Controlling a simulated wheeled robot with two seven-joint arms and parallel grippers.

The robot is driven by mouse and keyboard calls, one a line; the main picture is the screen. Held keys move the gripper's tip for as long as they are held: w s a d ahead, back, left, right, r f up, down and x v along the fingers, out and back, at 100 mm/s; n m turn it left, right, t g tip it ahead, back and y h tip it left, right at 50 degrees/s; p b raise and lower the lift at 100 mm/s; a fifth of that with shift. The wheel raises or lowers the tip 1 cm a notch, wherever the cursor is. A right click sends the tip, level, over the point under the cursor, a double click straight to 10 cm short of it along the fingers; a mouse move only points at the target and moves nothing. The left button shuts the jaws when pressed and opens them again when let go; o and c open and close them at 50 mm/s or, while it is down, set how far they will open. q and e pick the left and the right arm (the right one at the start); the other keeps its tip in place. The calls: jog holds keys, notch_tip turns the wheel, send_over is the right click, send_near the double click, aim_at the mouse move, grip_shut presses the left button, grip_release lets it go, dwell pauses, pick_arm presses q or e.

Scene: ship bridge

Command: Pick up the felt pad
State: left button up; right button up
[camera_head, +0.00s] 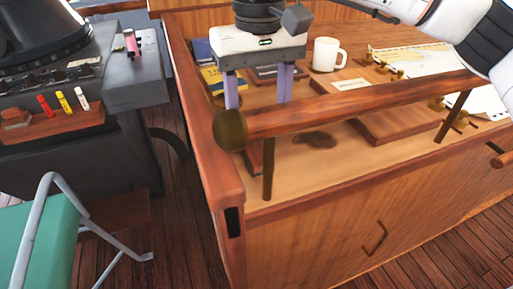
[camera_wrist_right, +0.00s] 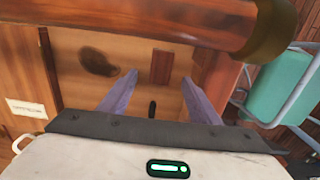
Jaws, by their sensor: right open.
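No object is clearly recognisable as the felt pad. The likeliest is a flat reddish-brown rectangle (camera_wrist_right: 162,67) on the desk top, seen beyond and between the fingertips in the right wrist view. In the head view a reddish-brown strip (camera_head: 254,157), partly hidden by the rail, may be the same thing. A dark brown oval patch (camera_head: 315,139) lies flat nearby; it also shows in the right wrist view (camera_wrist_right: 98,62). My right gripper (camera_head: 258,102) points down over the desk's left end, behind the rail, open and empty. My left gripper is out of view.
A round wooden rail (camera_head: 360,107) on posts runs along the desk's front edge, close to my right gripper. Behind it are books (camera_head: 222,79), a white mug (camera_head: 327,54), a chart (camera_head: 415,60) and brass pieces. A green chair (camera_head: 45,235) stands at left.

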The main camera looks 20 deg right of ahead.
aim_at(257, 150)
notch_tip(257, 150, down, 8)
jog(key=shift+w+a+r+p, duration=0.1)
jog(key=shift+r+p, duration=0.1)
jog(key=shift+p, duration=0.1)
jog(key=c, duration=1.2)
